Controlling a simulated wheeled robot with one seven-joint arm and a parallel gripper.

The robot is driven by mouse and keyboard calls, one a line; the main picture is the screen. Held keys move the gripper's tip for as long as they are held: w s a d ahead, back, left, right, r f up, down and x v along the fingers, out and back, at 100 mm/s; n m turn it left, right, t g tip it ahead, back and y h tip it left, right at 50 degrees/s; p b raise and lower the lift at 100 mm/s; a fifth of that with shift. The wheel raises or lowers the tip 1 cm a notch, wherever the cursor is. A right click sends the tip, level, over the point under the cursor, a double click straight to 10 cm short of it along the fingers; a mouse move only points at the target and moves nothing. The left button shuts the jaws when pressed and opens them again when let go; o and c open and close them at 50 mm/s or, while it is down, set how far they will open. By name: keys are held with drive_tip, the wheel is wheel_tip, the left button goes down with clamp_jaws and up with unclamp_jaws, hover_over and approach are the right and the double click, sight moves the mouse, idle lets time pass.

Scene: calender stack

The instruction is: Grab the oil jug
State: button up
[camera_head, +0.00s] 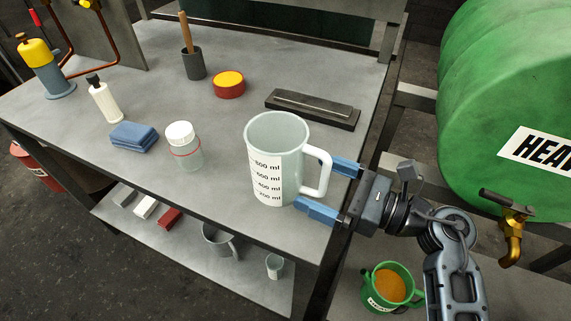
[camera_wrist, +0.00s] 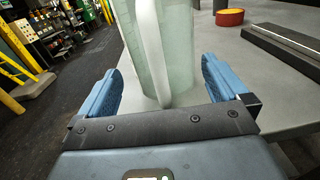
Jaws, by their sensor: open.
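A clear, pale measuring jug (camera_head: 262,150) with black ml marks stands upright on the grey bench top, near its front right corner. It looks empty. Its white handle (camera_head: 325,172) points right, towards my gripper (camera_head: 318,188). My gripper is open, with one blue finger on the far side of the handle and one on the near side. In the wrist view the handle (camera_wrist: 152,50) and jug body (camera_wrist: 180,45) stand between the spread fingers (camera_wrist: 162,68), with gaps on both sides. A green jug (camera_head: 383,295) with orange contents stands lower down at the right.
The bench top (camera_head: 225,125) holds a white-capped jar (camera_head: 182,145), blue cloths (camera_head: 134,135), a red-and-yellow tin (camera_head: 229,85) and a dark sharpening-stone-like block (camera_head: 312,108). A large green drum (camera_head: 510,85) with a brass tap (camera_head: 511,240) stands right of my gripper.

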sight(300, 187)
drive_tip(key=p+x, duration=0.1)
drive_tip(key=x, duration=0.3)
drive_tip(key=shift+w+a+r, duration=0.1)
drive_tip(key=shift+w+a, duration=0.05)
drive_tip(key=c, duration=0.8)
drive_tip(key=shift+r, duration=0.1)
